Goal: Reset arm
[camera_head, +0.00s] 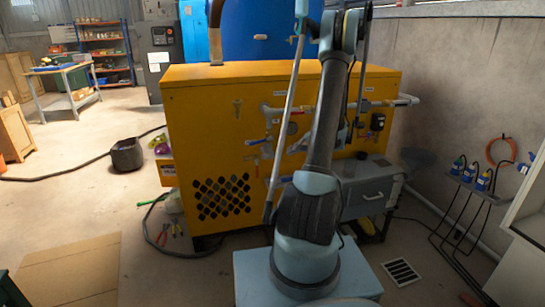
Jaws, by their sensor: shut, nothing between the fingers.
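My arm rises from its pale blue base in the lower middle of the head view. Its dark upper link goes up in front of a yellow machine cabinet (215,95), and its elbow is near the top edge. I cannot make out my gripper's fingers anywhere. The arm hides part of the cabinet's front, with its pipes and valves.
A black bucket (127,155), hoses, loose tools and cardboard (70,272) lie on the left floor. Open floor lies farther left.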

